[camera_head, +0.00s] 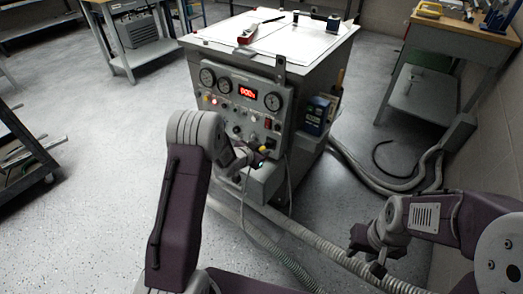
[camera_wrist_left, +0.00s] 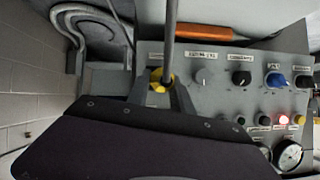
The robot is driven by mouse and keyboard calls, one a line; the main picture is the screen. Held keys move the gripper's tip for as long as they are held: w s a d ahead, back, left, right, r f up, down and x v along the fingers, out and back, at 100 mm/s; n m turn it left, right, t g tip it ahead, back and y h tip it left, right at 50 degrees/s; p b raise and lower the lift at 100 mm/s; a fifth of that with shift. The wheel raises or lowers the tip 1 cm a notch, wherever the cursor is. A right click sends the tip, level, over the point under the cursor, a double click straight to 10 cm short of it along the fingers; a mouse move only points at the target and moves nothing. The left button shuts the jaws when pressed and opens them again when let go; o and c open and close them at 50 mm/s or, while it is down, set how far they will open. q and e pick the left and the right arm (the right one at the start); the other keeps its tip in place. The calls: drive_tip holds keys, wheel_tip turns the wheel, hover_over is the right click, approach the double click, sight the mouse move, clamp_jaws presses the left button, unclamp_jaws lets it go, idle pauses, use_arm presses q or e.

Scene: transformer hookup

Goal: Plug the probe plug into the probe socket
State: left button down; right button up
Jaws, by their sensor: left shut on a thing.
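My left gripper (camera_head: 262,156) is at the lower right of the grey cabinet's front panel (camera_head: 225,82). It is shut on a small yellow piece, which appears to be the probe plug (camera_head: 265,150). In the left wrist view, yellow shows at the fingertips (camera_wrist_left: 163,86), with a thick grey cable or rod (camera_wrist_left: 171,35) running up from it. The plug is close to the panel, but I cannot tell whether it touches it. I cannot make out the probe socket; the gripper and plug may cover it. My right gripper (camera_head: 370,256) is low at the right, away from the cabinet; its jaws are unclear.
The panel carries gauges, a red display (camera_head: 247,92) and several knobs, including a blue one (camera_wrist_left: 275,80). A blue box (camera_head: 316,115) sits on the cabinet's right side. Thick grey hoses (camera_head: 300,234) cross the floor. A workbench (camera_head: 466,38) stands at the right.

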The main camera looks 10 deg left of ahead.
use_arm(q)
drive_tip(key=shift+w+d+f, duration=0.15)
drive_tip(key=shift+w+d, duration=0.15)
drive_tip(key=shift+w, duration=0.45)
idle(1.2)
drive_tip(key=c, duration=1.1)
unclamp_jaws()
drive_tip(key=shift+o, duration=0.2)
drive_tip(key=shift+w, duration=0.15)
drive_tip(key=c, duration=0.4)
